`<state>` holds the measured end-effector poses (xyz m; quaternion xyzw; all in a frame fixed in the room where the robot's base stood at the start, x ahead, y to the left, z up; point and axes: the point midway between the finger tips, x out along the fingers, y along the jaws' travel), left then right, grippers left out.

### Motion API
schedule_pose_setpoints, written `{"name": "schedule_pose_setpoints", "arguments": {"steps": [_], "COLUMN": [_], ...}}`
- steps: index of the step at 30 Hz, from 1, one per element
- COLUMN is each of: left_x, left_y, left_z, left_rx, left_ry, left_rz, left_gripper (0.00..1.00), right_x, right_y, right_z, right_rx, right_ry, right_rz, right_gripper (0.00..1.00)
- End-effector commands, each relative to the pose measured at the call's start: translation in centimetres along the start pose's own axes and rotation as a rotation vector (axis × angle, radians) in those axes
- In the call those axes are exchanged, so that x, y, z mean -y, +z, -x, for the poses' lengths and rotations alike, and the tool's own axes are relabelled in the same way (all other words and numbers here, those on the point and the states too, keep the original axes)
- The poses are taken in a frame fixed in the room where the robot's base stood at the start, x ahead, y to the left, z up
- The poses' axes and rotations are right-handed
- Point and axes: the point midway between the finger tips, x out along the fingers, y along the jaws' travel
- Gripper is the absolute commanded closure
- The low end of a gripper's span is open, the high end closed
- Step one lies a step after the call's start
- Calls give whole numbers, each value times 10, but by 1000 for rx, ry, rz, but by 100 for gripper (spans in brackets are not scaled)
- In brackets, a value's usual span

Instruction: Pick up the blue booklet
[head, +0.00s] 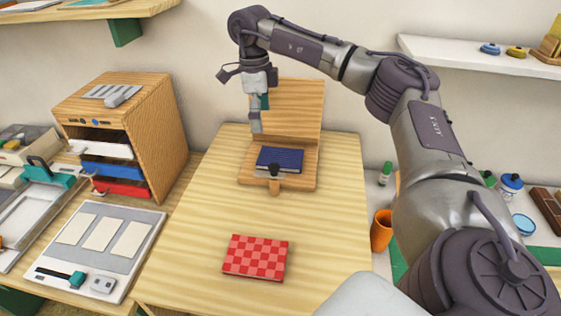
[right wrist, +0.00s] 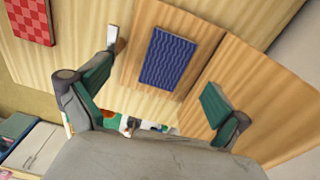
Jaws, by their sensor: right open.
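The blue booklet (head: 279,160) lies flat on the base of a hinged wooden stand (head: 306,181), whose back board (head: 300,100) stands upright behind it. The right wrist view shows the booklet (right wrist: 170,57) with a wavy pattern on its cover. My right gripper (head: 258,118) hangs above and to the left of the booklet, near the back board, pointing down. Its fingers are spread wide and empty in the right wrist view (right wrist: 158,84), with the booklet apart from them. My left gripper is not in view.
A red checkered booklet (head: 256,257) lies at the table's front. A wooden drawer cabinet (head: 150,115) stands left. An orange cup (head: 381,230) is right of the table. The table between the booklets is clear.

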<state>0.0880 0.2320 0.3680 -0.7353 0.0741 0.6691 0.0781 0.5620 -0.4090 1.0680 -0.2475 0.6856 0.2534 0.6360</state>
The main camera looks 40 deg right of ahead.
Motion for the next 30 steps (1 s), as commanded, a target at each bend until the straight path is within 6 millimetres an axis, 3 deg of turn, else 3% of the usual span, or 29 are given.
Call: {"name": "schedule_pose_setpoints", "arguments": {"steps": [3, 6, 15, 23, 30], "left_x": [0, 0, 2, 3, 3], "left_y": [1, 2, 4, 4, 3], "left_z": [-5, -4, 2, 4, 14], "left_rx": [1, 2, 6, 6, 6], "left_ry": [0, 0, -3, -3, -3], "left_rz": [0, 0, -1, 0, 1], "left_gripper": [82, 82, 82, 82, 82], "right_x": [13, 15, 16, 16, 20], "right_y": [-29, -38, -41, -40, -36], "right_z": [9, 1, -55, -75, -110], "right_rx": [-72, -92, -90, -88, -89], "right_ry": [-23, -24, -23, -24, -23], "right_rz": [-45, -55, -52, -52, -53], "right_gripper": [0, 0, 0, 0, 0]}}
